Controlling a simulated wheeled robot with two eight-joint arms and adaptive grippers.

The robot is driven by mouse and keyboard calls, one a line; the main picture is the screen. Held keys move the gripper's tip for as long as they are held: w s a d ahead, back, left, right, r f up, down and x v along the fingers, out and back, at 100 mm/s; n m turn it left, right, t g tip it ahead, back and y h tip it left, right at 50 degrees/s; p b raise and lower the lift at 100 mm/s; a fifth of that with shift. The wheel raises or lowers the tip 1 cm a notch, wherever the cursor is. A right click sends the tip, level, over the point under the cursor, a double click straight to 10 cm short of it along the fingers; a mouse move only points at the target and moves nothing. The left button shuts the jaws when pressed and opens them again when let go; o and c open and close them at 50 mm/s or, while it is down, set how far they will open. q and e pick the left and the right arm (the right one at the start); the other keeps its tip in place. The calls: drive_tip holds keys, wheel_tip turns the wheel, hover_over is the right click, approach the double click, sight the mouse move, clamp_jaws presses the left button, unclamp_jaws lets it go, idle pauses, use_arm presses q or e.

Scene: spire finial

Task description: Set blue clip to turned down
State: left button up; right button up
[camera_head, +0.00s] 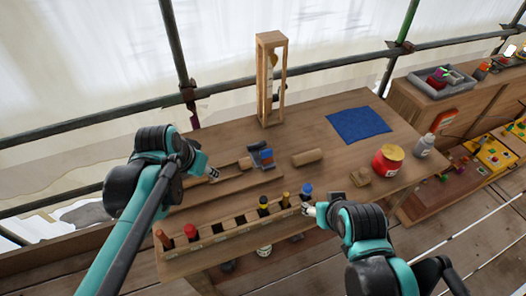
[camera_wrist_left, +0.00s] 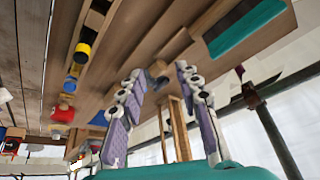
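A dark grey and blue clip-like piece (camera_head: 263,155) sits near the middle of the wooden bench, at the end of a shallow wooden trough; I take it for the blue clip. Which way it is turned is too small to tell. My left gripper (camera_head: 213,174) is over the trough, to the left of the clip and apart from it. In the left wrist view, my left gripper (camera_wrist_left: 158,75) is open with nothing between its fingers; a small blue-grey piece (camera_wrist_left: 157,80) shows beyond the gap. My right gripper (camera_head: 308,209) is beside a blue-topped peg (camera_head: 306,190) at the front rack; its fingers are too small to read.
A wooden rack (camera_head: 218,239) with several coloured pegs runs along the bench's front edge. A tall wooden frame (camera_head: 270,80) stands at the back. A wooden roller (camera_head: 307,157), blue cloth (camera_head: 358,124), red pot (camera_head: 387,161) and grey bottle (camera_head: 424,146) lie to the right.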

use_arm(q)
drive_tip(key=w+d+f+m+g+h+p, duration=0.15)
drive_tip(key=w+d+m, duration=0.45)
drive_tip(key=w, duration=0.6)
drive_tip(key=m+g+h, duration=0.2)
drive_tip(key=m+g, duration=0.2)
approach(264, 152)
drive_tip(key=x, duration=0.3)
drive_tip(key=shift+t, duration=0.25)
drive_tip(key=b+x, duration=0.1)
drive_tip(key=x, duration=0.6)
drive_tip(key=shift+w+f, duration=0.15)
drive_tip(key=shift+f, duration=0.15)
drive_tip(key=shift+c, duration=0.3)
clamp_jaws()
